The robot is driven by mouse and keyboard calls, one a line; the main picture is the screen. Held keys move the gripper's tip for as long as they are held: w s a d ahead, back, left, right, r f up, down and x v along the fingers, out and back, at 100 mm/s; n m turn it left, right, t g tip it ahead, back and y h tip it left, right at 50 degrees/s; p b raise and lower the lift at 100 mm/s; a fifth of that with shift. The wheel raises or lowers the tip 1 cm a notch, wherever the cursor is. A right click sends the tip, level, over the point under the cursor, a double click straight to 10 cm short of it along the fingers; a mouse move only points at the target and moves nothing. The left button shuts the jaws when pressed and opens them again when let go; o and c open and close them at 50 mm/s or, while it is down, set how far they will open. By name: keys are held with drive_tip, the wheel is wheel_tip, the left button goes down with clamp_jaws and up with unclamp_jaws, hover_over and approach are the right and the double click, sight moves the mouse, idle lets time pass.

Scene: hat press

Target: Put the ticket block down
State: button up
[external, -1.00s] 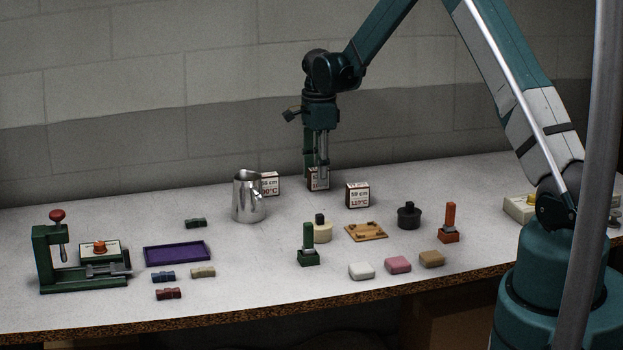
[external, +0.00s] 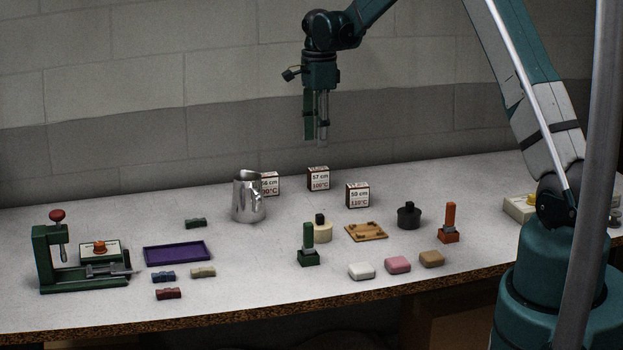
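The ticket block marked 57 cm, 100°C (external: 318,179) stands upright on the table near the back. My gripper (external: 316,143) is above it in the air, apart from it, with fingers pointing down. The fingers look close together side by side, and nothing shows between them; how wide they are open is hard to tell from this side. A second ticket block marked 59 cm, 110°C (external: 357,196) stands to the right and nearer. A third ticket block (external: 271,184) stands to the left, partly hidden by the metal jug.
The metal jug (external: 246,197) stands left of the blocks. A wooden board (external: 366,232), a black weight-like piece (external: 409,216), and green (external: 308,249) and orange (external: 449,225) stamps stand in front. A purple tray (external: 177,253) and green press (external: 50,258) are at left.

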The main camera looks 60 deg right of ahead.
drive_tip(key=shift+r, duration=0.8)
drive_tip(key=s+a+r+n+t, duration=0.1)
drive_tip(key=s+a+r+n, duration=0.25)
drive_tip(key=a+r, duration=0.5)
drive_tip(key=s+a+r+n+t+h, duration=0.1)
drive_tip(key=s+a+r+n, duration=0.3)
drive_tip(key=a, duration=0.7)
drive_tip(key=s+a+r+n+t, duration=0.1)
drive_tip(key=s+a+r+n, duration=0.1)
drive_tip(key=a+r+n, duration=0.5)
drive_tip(key=s+a+r+n+t, duration=0.1)
drive_tip(key=s+a+r+n, duration=0.1)
drive_tip(key=s+a, duration=0.5)
drive_tip(key=s+a+r+n+t, duration=0.1)
drive_tip(key=s+a+r+n, duration=0.3)
drive_tip(key=a, duration=0.5)
drive_tip(key=s+a+f+n, duration=0.2)
drive_tip(key=s+a, duration=0.1)
drive_tip(key=s, duration=0.2)
drive_tip(key=s+a+f+n+t, duration=0.1)
drive_tip(key=s+a+n, duration=0.1)
drive_tip(key=s, duration=0.3)
drive_tip(key=s+a+f+n+t+y, duration=0.1)
drive_tip(key=s+a+f+n, duration=0.1)
drive_tip(key=s+a, duration=0.2)
drive_tip(key=shift+s+f, duration=0.3)
drive_tip(key=shift+s, duration=0.15)
drive_tip(key=shift+f+n, duration=0.15)
drive_tip(key=shift+n, duration=0.1)
